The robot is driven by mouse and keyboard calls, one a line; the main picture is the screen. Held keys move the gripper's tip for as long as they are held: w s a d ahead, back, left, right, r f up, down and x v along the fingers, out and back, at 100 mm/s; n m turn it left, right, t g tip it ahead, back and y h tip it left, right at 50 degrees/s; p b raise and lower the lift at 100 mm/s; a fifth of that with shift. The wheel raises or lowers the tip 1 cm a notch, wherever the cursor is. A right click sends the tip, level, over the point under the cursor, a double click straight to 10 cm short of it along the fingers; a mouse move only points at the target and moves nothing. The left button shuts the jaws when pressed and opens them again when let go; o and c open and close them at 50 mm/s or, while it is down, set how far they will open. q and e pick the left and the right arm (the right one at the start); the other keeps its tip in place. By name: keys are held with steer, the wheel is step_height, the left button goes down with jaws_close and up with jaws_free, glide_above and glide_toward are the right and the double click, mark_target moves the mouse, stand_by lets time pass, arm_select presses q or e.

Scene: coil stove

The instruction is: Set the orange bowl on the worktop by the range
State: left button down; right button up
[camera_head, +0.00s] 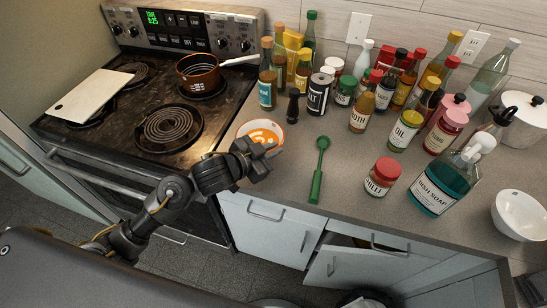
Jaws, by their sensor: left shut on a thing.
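My left gripper (262,150) is shut on the bowl's near rim. The gripper hides part of the bowl's near side, and I cannot tell whether its base touches the worktop (294,167). The range (120,128) is on the left with black coil burners. My right gripper does not show.
A copper-coloured pan (198,72) sits on a back burner, and a white board (90,96) lies on the left burners. Several bottles stand behind the bowl. A green spoon (318,170) lies to its right, near a red-lidded jar (382,177). A lower cabinet door (335,267) is ajar.

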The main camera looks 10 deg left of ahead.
arm_select(q)
steer(key=shift+w+d+f, duration=0.1)
steer(key=shift+w+f, duration=0.05)
steer(key=shift+f, duration=0.75)
steer(key=shift+w+d+f, duration=0.1)
steer(key=shift+f, duration=0.75)
steer(key=c, duration=1.5)
jaws_free()
steer(key=shift+f+b, duration=0.1)
steer(key=shift+b, duration=0.2)
steer(key=shift+s+a, duration=0.1)
steer(key=shift+s, duration=0.05)
steer(key=v, duration=1.2)
steer(key=shift+b, duration=0.3)
